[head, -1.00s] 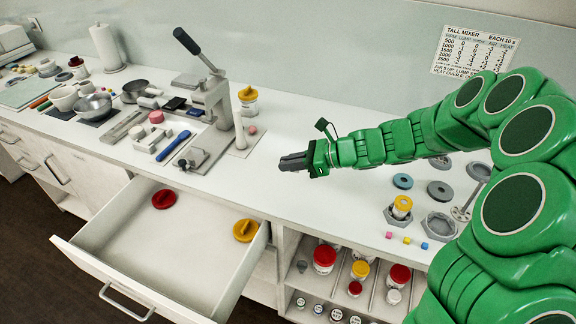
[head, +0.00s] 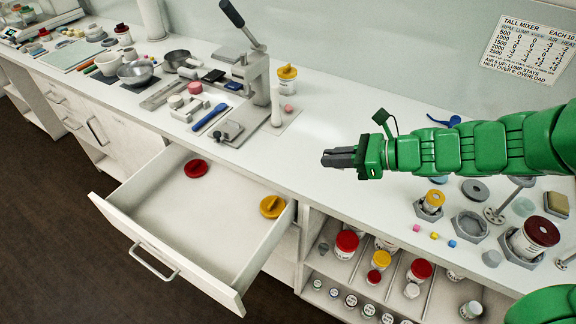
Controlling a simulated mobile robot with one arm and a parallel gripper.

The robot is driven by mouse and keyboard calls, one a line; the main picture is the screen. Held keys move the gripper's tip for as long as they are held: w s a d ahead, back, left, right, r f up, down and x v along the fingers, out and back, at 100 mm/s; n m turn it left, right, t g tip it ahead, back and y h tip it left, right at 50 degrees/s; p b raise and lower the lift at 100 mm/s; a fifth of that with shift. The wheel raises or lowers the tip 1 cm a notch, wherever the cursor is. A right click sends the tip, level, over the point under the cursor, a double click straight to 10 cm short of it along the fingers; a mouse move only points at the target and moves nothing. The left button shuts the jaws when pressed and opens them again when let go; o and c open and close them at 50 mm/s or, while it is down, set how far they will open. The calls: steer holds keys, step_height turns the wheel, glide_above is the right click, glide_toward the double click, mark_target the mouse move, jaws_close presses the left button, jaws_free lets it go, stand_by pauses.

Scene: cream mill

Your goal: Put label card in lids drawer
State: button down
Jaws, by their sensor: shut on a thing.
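The lids drawer (head: 150,190) is pulled open below the counter, at left centre in the head view. My gripper (head: 338,158) points left above the counter, up and to the right of the drawer in the picture. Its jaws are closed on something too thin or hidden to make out. I cannot see a label card elsewhere.
A lever press (head: 247,75) stands on the counter behind the drawer. Open shelves with red-lidded jars (head: 346,242) are right of the drawer. Hexagonal holders (head: 470,225) and jars crowd the counter's right. The counter below my gripper is clear.

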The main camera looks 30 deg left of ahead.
steer(key=shift+a, duration=0.1)
steer(key=s+a+f+m+t, duration=0.1)
steer(key=s+a+f, duration=0.15)
steer(key=a, duration=0.95)
steer(key=s+a+f+m+t, duration=0.1)
steer(key=a+f, duration=0.3)
steer(key=a, duration=0.7)
steer(key=shift+t, duration=0.3)
steer(key=shift+s+a+f, duration=1)
steer(key=shift+s+f, duration=0.1)
steer(key=shift+f, duration=1.95)
steer(key=shift+s+a+f, duration=0.95)
steer(key=shift+s+f, duration=0.1)
steer(key=shift+f, duration=2)
steer(key=shift+s+a+f, duration=1)
steer(key=shift+s+f, duration=0.1)
steer(key=shift+f, duration=1.95)
steer(key=shift+f, duration=0.65)
